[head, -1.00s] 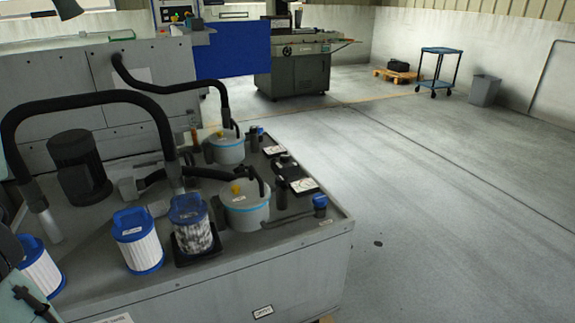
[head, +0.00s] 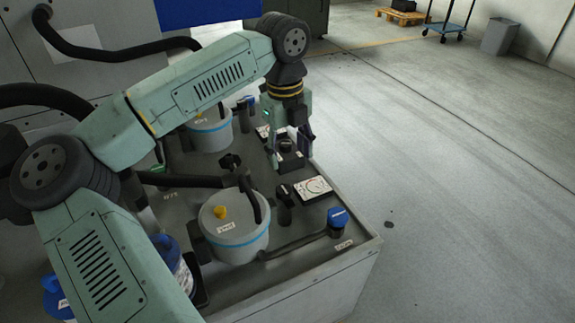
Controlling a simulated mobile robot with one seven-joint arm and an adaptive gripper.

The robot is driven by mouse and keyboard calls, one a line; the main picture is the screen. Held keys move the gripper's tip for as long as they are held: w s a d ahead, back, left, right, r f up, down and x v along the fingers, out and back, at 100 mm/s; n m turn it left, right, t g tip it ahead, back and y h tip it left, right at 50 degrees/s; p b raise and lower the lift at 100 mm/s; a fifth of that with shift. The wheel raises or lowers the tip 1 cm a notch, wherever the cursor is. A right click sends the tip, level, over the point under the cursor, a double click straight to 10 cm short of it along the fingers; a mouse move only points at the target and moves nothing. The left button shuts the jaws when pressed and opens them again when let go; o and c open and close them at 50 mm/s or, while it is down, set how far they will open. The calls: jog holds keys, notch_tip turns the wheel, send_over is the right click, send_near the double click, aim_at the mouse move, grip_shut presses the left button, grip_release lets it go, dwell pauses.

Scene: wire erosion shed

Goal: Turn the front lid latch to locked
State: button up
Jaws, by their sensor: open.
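A grey round pot (head: 238,242) with a blue band stands near the front of the grey bench top. A small yellow knob (head: 220,211) sits on its lid, with a white label below it. This is probably the front lid latch; I cannot read its setting. My gripper (head: 291,156) is open and points down, well behind and right of this pot. Its fingers are on either side of a black block with a round knob (head: 287,146). I cannot tell whether they touch it.
A second pot (head: 209,132) stands farther back, partly hidden by my arm. A white dial gauge (head: 313,189) and a blue-capped post (head: 338,221) stand right of the front pot. Black hoses cross the bench.

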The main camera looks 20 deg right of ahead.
aim_at(284, 190)
jog(key=shift+y, duration=0.3)
jog(key=f, duration=0.3)
jog(key=f+p, duration=0.1)
jog(key=f, duration=0.3)
jog(key=a+f+p, duration=0.1)
jog(key=f, duration=0.3)
jog(key=shift+w, duration=0.25)
jog(key=c, duration=1.2)
